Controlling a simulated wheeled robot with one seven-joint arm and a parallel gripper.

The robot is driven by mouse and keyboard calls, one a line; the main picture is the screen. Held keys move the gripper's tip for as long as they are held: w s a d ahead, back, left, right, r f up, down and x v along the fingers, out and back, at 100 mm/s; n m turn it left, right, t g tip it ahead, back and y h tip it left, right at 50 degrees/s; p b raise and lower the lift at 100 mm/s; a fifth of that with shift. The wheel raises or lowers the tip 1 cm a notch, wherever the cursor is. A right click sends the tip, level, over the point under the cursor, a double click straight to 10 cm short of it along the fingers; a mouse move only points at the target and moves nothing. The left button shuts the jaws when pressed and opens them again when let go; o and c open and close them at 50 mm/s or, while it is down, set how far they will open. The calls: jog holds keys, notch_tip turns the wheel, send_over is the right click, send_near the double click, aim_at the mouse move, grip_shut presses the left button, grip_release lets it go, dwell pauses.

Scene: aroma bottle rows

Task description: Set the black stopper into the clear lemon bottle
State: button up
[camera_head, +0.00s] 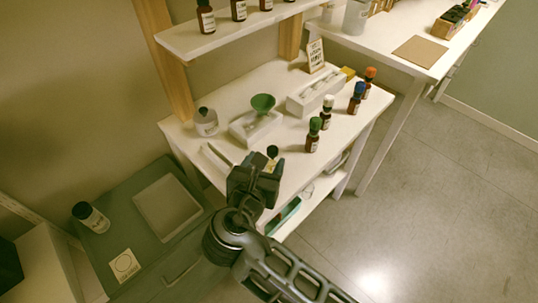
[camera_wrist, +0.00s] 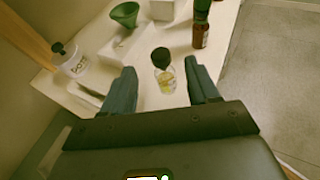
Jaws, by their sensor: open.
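The clear bottle (camera_wrist: 165,80) with a yellow label stands upright on the white table. The black stopper (camera_wrist: 161,57) sits at the top of its neck; I cannot tell how deep it sits. My gripper (camera_wrist: 159,78) is open, with one finger on each side of the bottle and gaps visible between. In the head view my gripper (camera_head: 262,170) hides most of the bottle, and the black stopper (camera_head: 272,151) shows just beyond it.
Brown bottles with green (camera_head: 314,134), white (camera_head: 327,112), blue (camera_head: 356,98) and orange (camera_head: 368,84) caps line the table's right side.

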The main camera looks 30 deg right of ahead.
jog(key=shift+v, duration=1.1)
jog(key=s+d+f+m+y, duration=0.2)
jog(key=s+f+m+y, duration=0.6)
jog(key=s, duration=0.6)
jog(key=s+r+m+t+y, duration=0.1)
jog(key=s+r+m+y, duration=0.1)
jog(key=s+m, duration=0.65)
jog(key=s+d+r+m+t, duration=0.3)
jog(key=s+d+r+m, duration=0.1)
jog(key=s+r+m, duration=0.7)
notch_tip(320, 180, up, 4)
jog(key=shift+s+f+t, duration=0.2)
jog(key=shift+s+t, duration=0.05)
jog(key=shift+t, duration=0.05)
